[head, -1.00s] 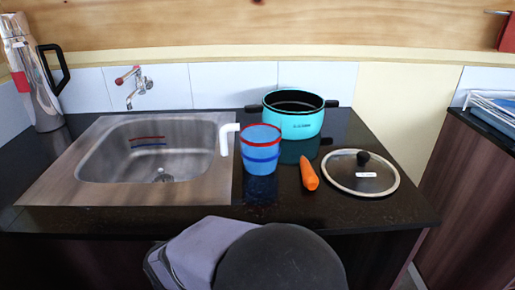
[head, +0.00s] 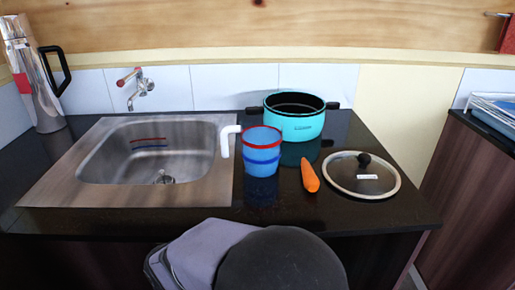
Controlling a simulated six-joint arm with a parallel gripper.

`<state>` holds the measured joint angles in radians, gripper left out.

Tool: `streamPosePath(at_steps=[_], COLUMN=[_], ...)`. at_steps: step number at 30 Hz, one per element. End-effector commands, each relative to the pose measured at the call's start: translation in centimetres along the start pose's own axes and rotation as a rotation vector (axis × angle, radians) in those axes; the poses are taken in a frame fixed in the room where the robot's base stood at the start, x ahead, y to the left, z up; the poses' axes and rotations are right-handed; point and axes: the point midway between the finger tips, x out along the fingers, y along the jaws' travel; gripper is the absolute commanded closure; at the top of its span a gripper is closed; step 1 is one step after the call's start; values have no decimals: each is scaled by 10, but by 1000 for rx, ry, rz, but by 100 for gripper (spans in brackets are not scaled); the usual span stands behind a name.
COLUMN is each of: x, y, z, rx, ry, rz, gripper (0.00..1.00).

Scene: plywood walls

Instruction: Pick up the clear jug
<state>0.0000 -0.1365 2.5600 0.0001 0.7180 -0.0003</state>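The clear jug (head: 262,157) is see-through with a blue tint, a red rim, a darker blue band and a white handle on its left. It stands upright on the dark counter, just right of the sink and in front of the turquoise pot. My arm's grey and black parts show at the bottom middle of the head view, in front of the counter and apart from the jug. My gripper itself is not in view.
A carrot (head: 310,176) lies right of the jug, with a glass lid (head: 345,187) farther right. The turquoise pot (head: 295,127) stands behind. The sink (head: 208,187) with a tap (head: 140,92) is left; a steel flask (head: 38,97) stands far left. The counter's front strip is clear.

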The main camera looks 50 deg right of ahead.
Motion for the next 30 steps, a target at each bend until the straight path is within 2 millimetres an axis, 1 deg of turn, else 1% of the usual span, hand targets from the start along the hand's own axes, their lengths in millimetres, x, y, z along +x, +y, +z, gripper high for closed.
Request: streamPosePath(at_steps=[7, 16, 17, 26, 30], x=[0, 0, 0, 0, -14], y=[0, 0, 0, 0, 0], z=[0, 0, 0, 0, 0], rx=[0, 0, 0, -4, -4], ry=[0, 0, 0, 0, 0], rz=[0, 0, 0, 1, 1], gripper=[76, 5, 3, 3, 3])
